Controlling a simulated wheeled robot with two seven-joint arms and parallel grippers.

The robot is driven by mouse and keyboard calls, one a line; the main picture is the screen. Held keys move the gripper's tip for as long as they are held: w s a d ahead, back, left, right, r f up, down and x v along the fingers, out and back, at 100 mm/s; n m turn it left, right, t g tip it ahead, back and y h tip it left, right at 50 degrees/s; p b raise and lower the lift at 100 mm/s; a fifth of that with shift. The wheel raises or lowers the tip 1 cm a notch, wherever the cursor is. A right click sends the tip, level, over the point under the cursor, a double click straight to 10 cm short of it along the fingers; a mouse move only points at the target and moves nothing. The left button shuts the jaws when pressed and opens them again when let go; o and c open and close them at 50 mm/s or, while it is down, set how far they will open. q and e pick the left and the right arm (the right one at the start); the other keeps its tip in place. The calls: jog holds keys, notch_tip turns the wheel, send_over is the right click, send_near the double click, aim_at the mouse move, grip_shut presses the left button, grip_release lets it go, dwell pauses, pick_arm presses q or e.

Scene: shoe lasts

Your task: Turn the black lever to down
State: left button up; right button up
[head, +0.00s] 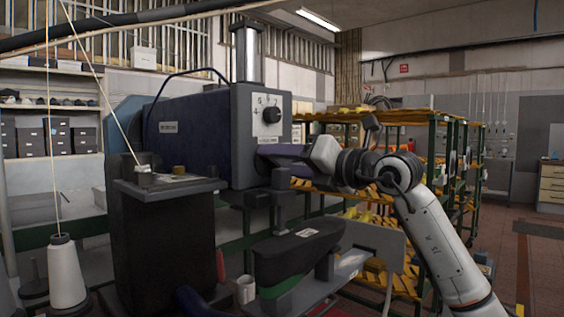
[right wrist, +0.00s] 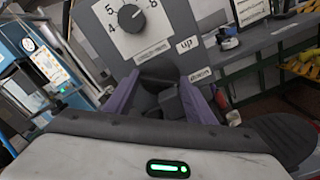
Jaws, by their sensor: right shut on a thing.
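The grey-and-blue machine (head: 205,130) has a grey front plate with a numbered dial (head: 271,115). In the right wrist view the dial (right wrist: 131,18) is at the top, with UP and DOWN labels (right wrist: 187,45) to its right. My right gripper (head: 272,152) reaches in from the right to the front plate, just below the dial. Its purple fingers (right wrist: 160,103) are shut on the black lever (right wrist: 170,102), which shows as a dark block between them. The head view hides the lever behind the fingers, so its exact angle is unclear. My left gripper is not in view.
A black shoe-shaped form (head: 298,250) stands below my right gripper. A white thread cone (head: 67,272) is at the left. A green rack with yellow shelves (head: 440,150) stands behind my right arm.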

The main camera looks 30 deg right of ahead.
jog(key=o, duration=1)
jog(key=shift+o, duration=0.2)
jog(key=b+v, duration=0.2)
jog(key=v, duration=0.8)
jog(key=shift+s+d, duration=0.1)
jog(key=shift+s, duration=0.1)
